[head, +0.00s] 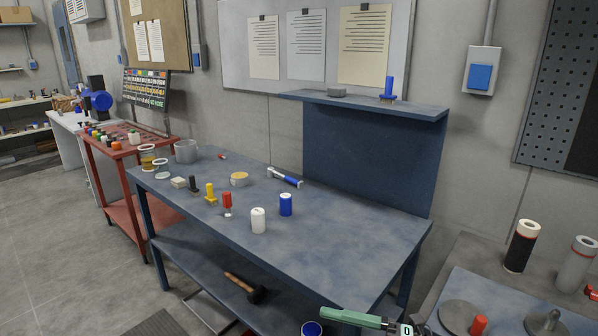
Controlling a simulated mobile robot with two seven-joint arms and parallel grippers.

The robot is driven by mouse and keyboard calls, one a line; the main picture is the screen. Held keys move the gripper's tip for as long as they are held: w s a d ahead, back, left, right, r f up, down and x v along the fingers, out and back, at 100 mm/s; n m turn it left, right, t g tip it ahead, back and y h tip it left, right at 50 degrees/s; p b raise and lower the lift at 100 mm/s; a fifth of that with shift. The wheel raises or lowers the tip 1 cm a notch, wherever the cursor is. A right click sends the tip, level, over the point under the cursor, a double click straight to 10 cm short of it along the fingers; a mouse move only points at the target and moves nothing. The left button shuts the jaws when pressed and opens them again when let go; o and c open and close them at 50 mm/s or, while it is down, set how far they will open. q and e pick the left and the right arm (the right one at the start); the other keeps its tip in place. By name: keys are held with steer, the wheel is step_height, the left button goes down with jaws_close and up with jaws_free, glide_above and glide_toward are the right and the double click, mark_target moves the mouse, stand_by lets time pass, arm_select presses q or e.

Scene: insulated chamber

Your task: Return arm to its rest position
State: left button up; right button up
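Neither of my grippers shows in the head view, and I cannot make out either arm. A blue workbench (335,235) fills the middle. On it stand a white cylinder (258,220), a blue cylinder (286,205), a red-topped piece (227,203), a yellow piece (210,196) and a black piece (194,184). A blue-and-silver tool (285,177) lies behind them. A green bar-shaped object (350,318) with a grey end is cut off by the bottom edge; I cannot tell what it is.
A raised blue shelf (420,109) backs the bench and holds a blue-handled piece (388,88). A hammer (247,288) lies on the lower shelf. A red cart (128,148) stands left. Black (521,246) and grey (575,264) cylinders stand right. The bench's right half is clear.

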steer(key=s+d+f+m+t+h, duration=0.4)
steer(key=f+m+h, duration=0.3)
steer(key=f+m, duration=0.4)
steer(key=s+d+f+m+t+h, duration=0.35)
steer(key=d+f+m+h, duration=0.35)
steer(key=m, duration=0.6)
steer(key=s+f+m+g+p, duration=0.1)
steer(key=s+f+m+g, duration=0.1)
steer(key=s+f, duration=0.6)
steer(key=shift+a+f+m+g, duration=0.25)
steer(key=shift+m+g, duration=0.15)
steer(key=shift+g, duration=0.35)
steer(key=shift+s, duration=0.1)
